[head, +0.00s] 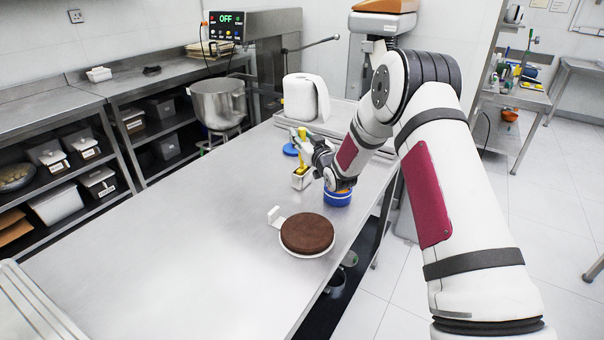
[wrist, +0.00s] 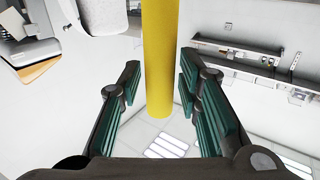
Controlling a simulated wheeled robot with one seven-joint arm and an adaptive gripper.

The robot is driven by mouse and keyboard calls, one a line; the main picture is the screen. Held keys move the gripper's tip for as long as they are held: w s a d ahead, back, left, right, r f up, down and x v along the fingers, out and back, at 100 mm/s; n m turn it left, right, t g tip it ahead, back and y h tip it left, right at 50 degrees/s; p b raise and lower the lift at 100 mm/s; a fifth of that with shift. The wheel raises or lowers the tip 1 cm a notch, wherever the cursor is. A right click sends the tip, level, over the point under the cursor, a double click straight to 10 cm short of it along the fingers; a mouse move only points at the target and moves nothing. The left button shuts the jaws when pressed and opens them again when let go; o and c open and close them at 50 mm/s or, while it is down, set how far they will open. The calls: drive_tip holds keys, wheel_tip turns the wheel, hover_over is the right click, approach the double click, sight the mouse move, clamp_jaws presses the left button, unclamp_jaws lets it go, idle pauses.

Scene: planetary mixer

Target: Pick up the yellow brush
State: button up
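A blue tub (head: 338,197) stands just below my wrist. A brown cake (head: 307,232) on a white stand is nearer. A paper towel roll (head: 303,98) and a blue lid (head: 290,149) are close behind. The table's left and front are clear.

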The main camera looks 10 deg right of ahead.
clamp_jaws()
